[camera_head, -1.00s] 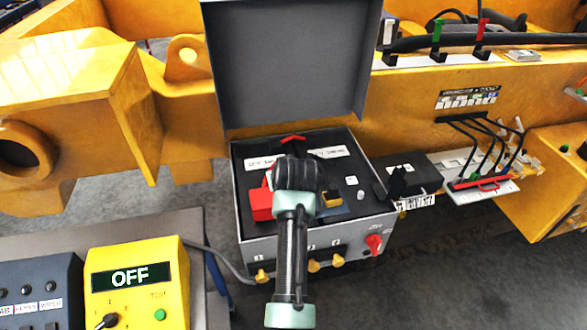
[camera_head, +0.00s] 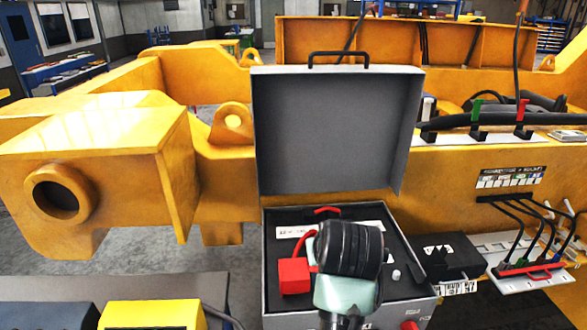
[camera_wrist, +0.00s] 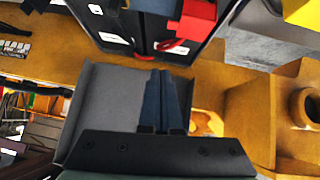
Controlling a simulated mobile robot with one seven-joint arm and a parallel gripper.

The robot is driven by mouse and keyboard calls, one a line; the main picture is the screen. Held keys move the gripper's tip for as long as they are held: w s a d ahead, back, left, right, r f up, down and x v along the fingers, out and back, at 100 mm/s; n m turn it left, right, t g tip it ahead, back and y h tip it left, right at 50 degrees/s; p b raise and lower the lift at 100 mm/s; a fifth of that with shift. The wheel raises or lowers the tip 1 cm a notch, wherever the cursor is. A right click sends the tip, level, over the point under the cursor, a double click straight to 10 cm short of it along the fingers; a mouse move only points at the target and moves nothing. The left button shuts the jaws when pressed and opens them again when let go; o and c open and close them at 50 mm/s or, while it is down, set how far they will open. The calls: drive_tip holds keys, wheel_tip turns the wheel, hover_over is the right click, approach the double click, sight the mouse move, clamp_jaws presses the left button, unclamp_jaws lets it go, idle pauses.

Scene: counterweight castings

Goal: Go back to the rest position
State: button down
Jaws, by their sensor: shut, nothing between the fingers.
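My gripper's two dark fingers (camera_wrist: 163,100) lie side by side and closed in the wrist view, with nothing between them. In the head view my dark wrist and pale green arm link cover part of the open grey case, and the fingers are hidden. The case, with its raised lid (camera_head: 335,130), stands by the yellow castings; the lid also shows in the wrist view (camera_wrist: 110,105). A red block (camera_head: 293,276) sits inside the case on the left, and it shows near the top of the wrist view (camera_wrist: 196,18).
A yellow casting with a round bore (camera_head: 60,195) stands at the left. A black box (camera_head: 447,256) and a white panel with cables (camera_head: 525,275) are right of the case. The top of a yellow control box (camera_head: 152,315) shows at bottom left. Grey floor is clear behind it.

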drive_tip(key=s+a+r+t+b, duration=0.1)
drive_tip(key=a+r+t+b, duration=0.1)
drive_tip(key=r+t, duration=0.5)
drive_tip(key=s+a+r+t+b, duration=0.1)
drive_tip(key=a+r+t, duration=0.1)
drive_tip(key=r, duration=1)
drive_tip(key=s+a+r+t+b, duration=0.1)
drive_tip(key=s+a+r+t, duration=0.1)
drive_tip(key=s+r, duration=0.3)
drive_tip(key=s+a+r+t+b, duration=0.1)
drive_tip(key=s+a+r+t, duration=0.1)
drive_tip(key=s+r+t, duration=0.2)
drive_tip(key=s+a+r+t+y+b, duration=0.1)
drive_tip(key=s+a+r+t, duration=0.1)
drive_tip(key=s+r, duration=0.6)
drive_tip(key=shift+s+a+r+m+t, duration=0.15)
drive_tip(key=shift+m+t, duration=0.15)
drive_tip(key=shift+t, duration=0.4)
